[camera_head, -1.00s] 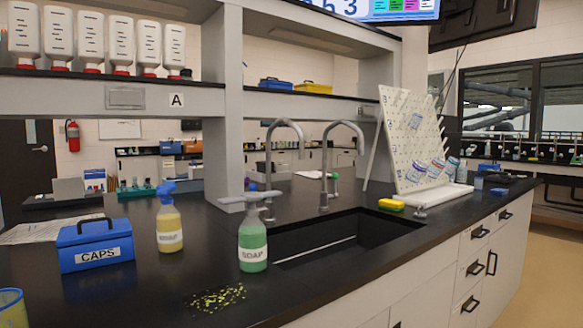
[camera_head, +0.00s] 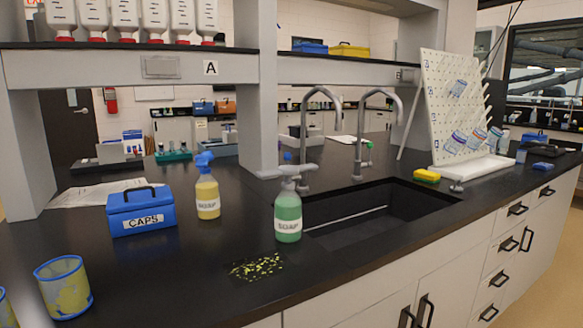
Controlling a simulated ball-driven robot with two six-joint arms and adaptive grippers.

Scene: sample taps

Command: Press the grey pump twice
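The grey pump (camera_head: 291,172) sits on top of a green soap bottle (camera_head: 288,218), which stands upright on the black counter at the front left corner of the sink. A second soap bottle (camera_head: 207,196), yellow with a blue spray head, stands behind it to the left. Neither of my grippers shows in the head view.
A black sink (camera_head: 375,225) with two tall faucets lies right of the green bottle. A blue CAPS box (camera_head: 142,213) and a yellow-stained cup (camera_head: 63,287) stand left. Yellow-green bits (camera_head: 257,266) lie in front of the bottle. A pegboard rack (camera_head: 452,110) stands right.

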